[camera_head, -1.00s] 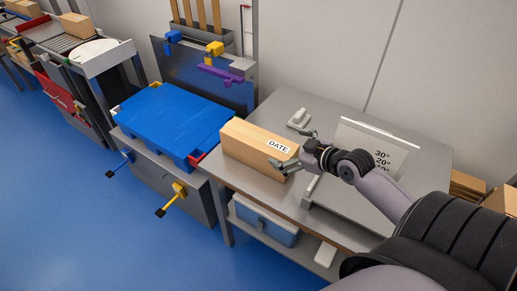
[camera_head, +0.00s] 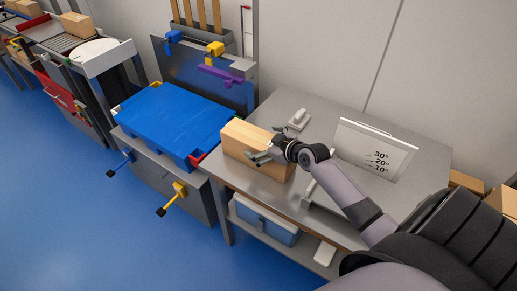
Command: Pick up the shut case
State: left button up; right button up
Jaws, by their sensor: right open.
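A long light-wood case (camera_head: 243,142), closed on all sides that show, lies on the grey metal table (camera_head: 300,210). My right gripper (camera_head: 268,147) is open at the case's right part. One finger shows in front of the case's near side and the other above its far edge, so the fingers appear to straddle it. I cannot tell whether they touch it. The gripper hides the case's DATE label and part of its top. My left gripper is not in view.
An angle board (camera_head: 370,150) marked 30, 20 and 10 degrees stands to the right. A small grey-white device (camera_head: 298,120) lies behind. A blue bin (camera_head: 265,222) is on the lower shelf.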

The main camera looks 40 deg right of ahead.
jog(key=c, duration=1.9)
jog(key=shift+w+r, duration=0.2)
jog(key=shift+r, duration=0.05)
